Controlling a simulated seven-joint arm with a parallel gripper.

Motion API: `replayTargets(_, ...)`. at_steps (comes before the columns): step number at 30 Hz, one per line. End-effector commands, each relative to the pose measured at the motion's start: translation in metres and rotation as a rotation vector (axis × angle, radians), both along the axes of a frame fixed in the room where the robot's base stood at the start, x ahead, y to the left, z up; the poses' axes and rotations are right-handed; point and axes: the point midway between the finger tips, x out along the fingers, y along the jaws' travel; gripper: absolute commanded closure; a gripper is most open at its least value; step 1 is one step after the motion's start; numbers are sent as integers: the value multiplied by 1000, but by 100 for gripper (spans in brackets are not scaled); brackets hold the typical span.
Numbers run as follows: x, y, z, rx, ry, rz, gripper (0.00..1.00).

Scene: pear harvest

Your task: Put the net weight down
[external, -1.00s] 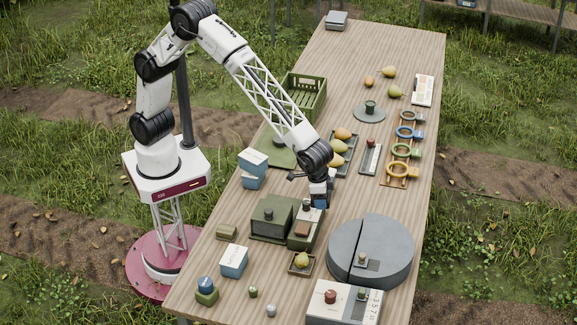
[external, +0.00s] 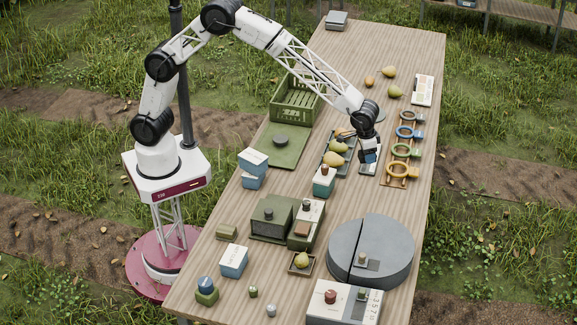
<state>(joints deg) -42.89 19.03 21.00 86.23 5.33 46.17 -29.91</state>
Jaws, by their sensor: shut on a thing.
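My gripper (external: 367,160) is shut low over a small slab (external: 367,171), to the right of the tray of pears (external: 337,158). I take the thing in its jaws for the net weight, but the blue fingers hide nearly all of it. I cannot tell whether it touches the slab. The red knob seen earlier on this slab is hidden behind my gripper.
A teal block with a knob (external: 323,181) stands left of the slab. The rack of coloured rings (external: 403,150) is close on the right. A green crate (external: 297,98) stands behind, and a grey round turntable (external: 372,250) is in front. Bare wood lies between slab and turntable.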

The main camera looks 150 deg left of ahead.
Motion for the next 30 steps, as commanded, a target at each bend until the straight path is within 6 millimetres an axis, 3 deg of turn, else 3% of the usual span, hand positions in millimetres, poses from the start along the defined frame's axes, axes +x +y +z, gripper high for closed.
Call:
replayTargets(3,-24,34,-1,0,0,39,80)
replayTargets(15,-110,133,-1,0,0,159,80)
replayTargets(30,-236,238,-2,-1,0,304,80)
